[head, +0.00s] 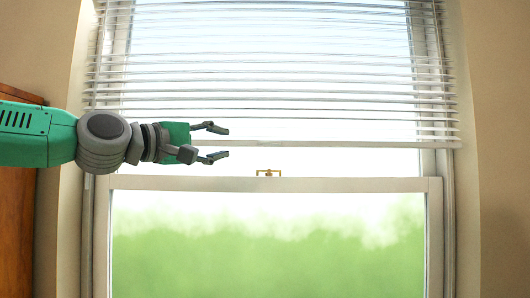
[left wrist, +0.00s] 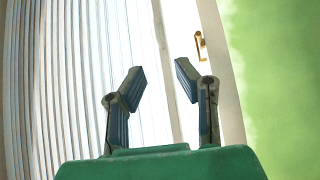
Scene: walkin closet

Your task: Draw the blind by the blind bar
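The window blind (head: 290,70) hangs partly lowered, its pale slats spread over the upper part of the window. The blind bar (head: 340,144) is the pale strip along its bottom edge, a little above the window's middle rail. My left gripper (head: 222,142) comes in from the left, its two fingers apart, one above and one below the bar's line in the head view. In the left wrist view the open fingers (left wrist: 160,72) have the bar (left wrist: 161,38) showing between and beyond them. I see no contact; the depth gap is hard to tell. My right gripper is out of view.
A brass latch (head: 268,173) sits on the window's middle rail (head: 350,184), just below the bar. A brown wooden piece (head: 16,230) stands at the left edge behind my arm. The space right of the gripper is clear.

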